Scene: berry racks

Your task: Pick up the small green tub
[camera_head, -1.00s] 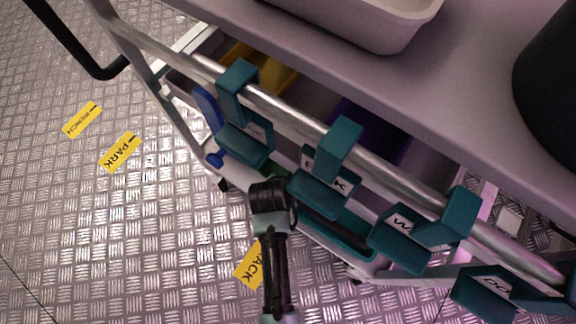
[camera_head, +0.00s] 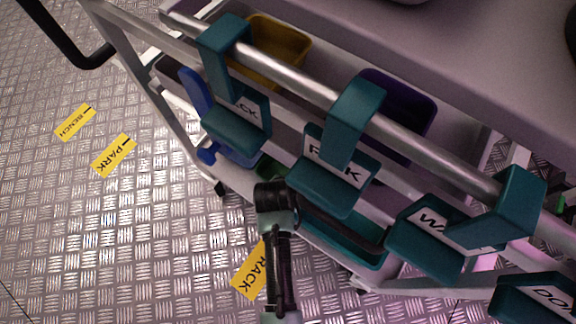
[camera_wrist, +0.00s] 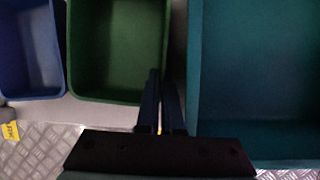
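The small green tub (camera_wrist: 118,50) shows in the wrist view, between a blue tub and a larger teal tub. In the head view only a sliver of the green tub (camera_head: 268,170) shows, behind my gripper (camera_head: 278,190). In the wrist view the two dark fingers of my gripper (camera_wrist: 161,78) are close together at the tub's right wall, beside the teal tub. A narrow gap shows between them. They seem to straddle that wall, but I cannot tell whether they press on it. The tub looks empty and about level with its neighbours.
A blue tub (camera_wrist: 28,50) stands left of the green one and a teal tub (camera_wrist: 250,142) stands close on the right. Teal sign holders (camera_head: 335,188) hang from the rail (camera_head: 300,80) above. Yellow and purple bins (camera_head: 400,100) sit on the rack. The floor (camera_head: 130,230) at left is open.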

